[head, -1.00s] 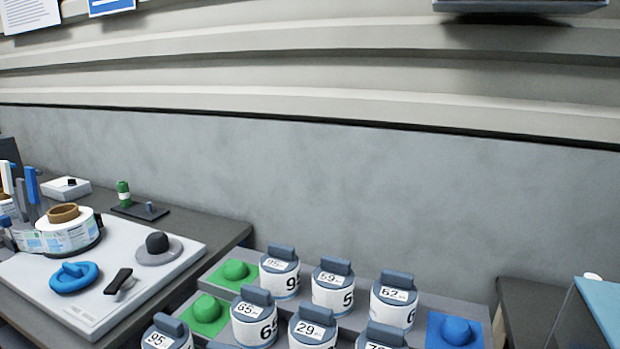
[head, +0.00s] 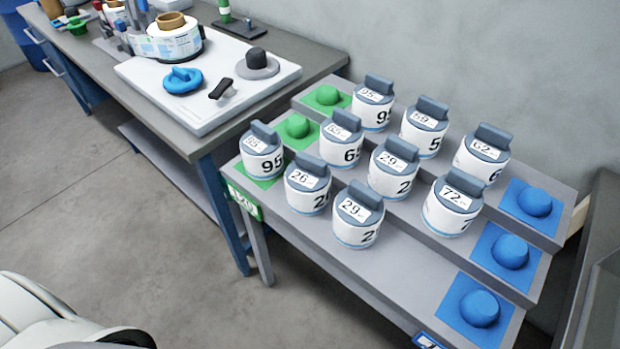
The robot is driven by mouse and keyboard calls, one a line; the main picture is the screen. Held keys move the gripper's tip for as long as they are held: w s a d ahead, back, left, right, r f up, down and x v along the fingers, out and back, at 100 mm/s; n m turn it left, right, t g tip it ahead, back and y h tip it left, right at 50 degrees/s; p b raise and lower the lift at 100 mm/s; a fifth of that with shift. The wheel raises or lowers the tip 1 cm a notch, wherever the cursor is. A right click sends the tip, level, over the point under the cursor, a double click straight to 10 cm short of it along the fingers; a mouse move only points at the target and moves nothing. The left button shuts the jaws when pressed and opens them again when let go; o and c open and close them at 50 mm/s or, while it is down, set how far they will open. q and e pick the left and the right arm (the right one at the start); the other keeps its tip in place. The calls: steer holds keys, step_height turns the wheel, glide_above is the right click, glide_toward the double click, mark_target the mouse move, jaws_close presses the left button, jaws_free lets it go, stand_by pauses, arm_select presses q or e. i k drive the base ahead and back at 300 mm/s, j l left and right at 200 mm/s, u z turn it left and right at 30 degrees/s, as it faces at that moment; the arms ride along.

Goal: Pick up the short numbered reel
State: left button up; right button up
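Several white numbered reels with grey-blue tops and handles stand upright on a grey three-step rack (head: 330,235). The front step holds a 95 reel (head: 262,163), a 26 reel (head: 305,198) and a 29 reel (head: 355,232). The middle step holds a 65 reel (head: 341,153), another 29 reel (head: 390,184) and a 72 reel (head: 447,222). The back step holds another 95 reel (head: 371,115), a 59 reel (head: 423,141) and a 62 reel (head: 479,172). Their heights look alike; I cannot tell which is short. Neither gripper is in view.
Green pads with knobs (head: 297,126) mark the left end of the rack, blue ones (head: 510,252) the right. A workbench (head: 230,110) with a white labelling plate (head: 200,112) and tools stands to the left. Open floor (head: 130,240) lies in front.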

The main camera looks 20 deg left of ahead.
mark_target(307, 180)
steer(key=z, duration=1)
steer(key=u, duration=1.55)
